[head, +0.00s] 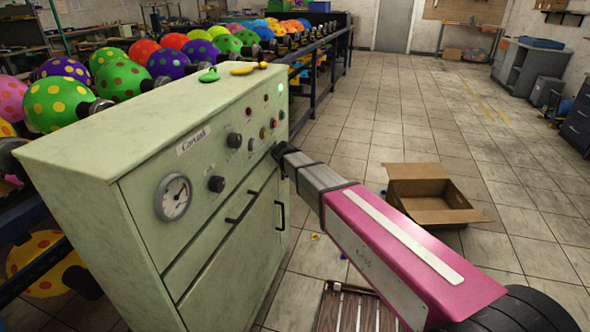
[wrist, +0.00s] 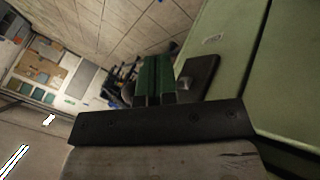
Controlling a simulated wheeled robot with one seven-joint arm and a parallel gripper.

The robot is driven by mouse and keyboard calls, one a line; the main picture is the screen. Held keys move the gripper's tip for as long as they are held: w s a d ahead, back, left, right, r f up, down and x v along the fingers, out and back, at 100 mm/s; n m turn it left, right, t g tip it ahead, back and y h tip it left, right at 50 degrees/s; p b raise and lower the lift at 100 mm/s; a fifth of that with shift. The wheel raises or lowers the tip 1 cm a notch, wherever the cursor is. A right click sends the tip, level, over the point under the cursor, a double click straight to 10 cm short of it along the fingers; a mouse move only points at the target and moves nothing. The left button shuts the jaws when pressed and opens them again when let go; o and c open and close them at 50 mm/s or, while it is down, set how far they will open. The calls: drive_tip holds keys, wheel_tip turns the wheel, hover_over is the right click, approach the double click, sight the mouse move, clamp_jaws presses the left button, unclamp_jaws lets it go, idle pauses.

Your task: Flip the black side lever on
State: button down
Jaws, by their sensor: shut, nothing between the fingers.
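The pale green control cabinet (head: 225,160) stands at the left in the head view. My gripper (head: 279,152) reaches to its front face near the right edge, below the coloured buttons. In the wrist view the green-padded fingers (wrist: 154,80) are together and hold nothing. A dark flat piece (wrist: 199,74) shows right beside the fingers, against the cabinet (wrist: 232,42); it may be the black side lever. I cannot tell whether the fingers touch it. The lever cannot be made out in the head view.
The front has a gauge (head: 174,197), black knobs (head: 217,184) and a black drawer handle (head: 241,207). A green and a yellow item (head: 248,69) lie on top. Racks of dotted balloons (head: 62,104) stand behind. An open cardboard box (head: 428,190) sits on the floor to the right.

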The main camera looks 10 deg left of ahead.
wheel_tip(320, 180, down, 6)
drive_tip(key=s+r+y, duration=0.1)
drive_tip(key=s+r, duration=0.5)
drive_tip(key=r, duration=0.2)
drive_tip(key=s+d+f+m+g, duration=0.1)
drive_tip(key=d+f, duration=0.1)
drive_tip(key=d, duration=0.7)
drive_tip(key=s+d+f+m+g, duration=0.1)
drive_tip(key=d+f+m, duration=0.1)
drive_tip(key=d, duration=0.7)
drive_tip(key=s+d+f+m+g+h, duration=0.1)
drive_tip(key=d+f+m+g, duration=0.1)
drive_tip(key=d, duration=0.8)
drive_tip(key=shift+s+f, duration=0.2)
drive_tip(key=shift+f, duration=0.05)
